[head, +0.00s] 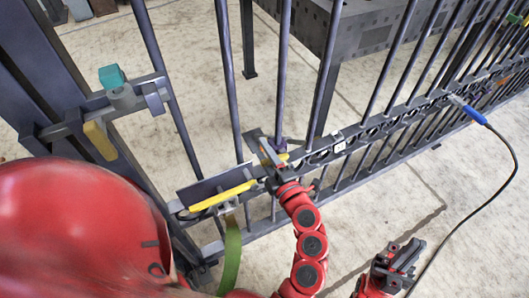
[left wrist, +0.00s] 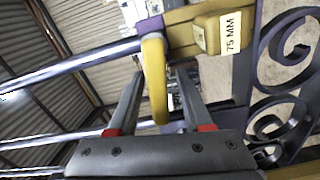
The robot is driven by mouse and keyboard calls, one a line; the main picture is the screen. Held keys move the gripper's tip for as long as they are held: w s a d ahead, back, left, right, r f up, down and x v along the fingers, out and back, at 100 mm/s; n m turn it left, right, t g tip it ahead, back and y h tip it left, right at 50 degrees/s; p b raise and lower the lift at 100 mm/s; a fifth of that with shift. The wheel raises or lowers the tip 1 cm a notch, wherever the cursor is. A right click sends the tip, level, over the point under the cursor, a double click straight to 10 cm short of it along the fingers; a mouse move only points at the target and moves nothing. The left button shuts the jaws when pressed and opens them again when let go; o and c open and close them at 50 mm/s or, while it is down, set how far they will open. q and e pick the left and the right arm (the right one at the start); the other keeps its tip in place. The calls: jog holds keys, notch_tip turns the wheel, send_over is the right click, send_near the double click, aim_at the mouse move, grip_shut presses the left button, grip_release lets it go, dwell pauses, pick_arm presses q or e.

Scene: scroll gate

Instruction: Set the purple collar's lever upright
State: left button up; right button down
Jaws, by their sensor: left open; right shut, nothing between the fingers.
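The purple collar (head: 281,143) sits around an upright bar of the gate, just above its middle rail. In the left wrist view the collar (left wrist: 150,27) is at the top, and its yellow lever (left wrist: 154,75) extends from it crosswise to the bars. My left gripper (head: 270,152) is at the collar in the head view. In the left wrist view its open fingers (left wrist: 160,78) lie on either side of the lever, with a gap beside it. My right gripper (head: 404,258) is shut and empty, low at the right, away from the gate.
A yellow block (left wrist: 207,35) with a "75 MM" label is beside the collar. A latch with a teal block (head: 111,76) is on the left post. A yellow bar (head: 222,197) lies along the rail. A cable with a blue plug (head: 474,115) hangs from the rail at right.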

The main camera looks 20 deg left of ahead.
pick_arm(q)
jog(key=shift+c, duration=0.3)
grip_shut()
dwell(1.2)
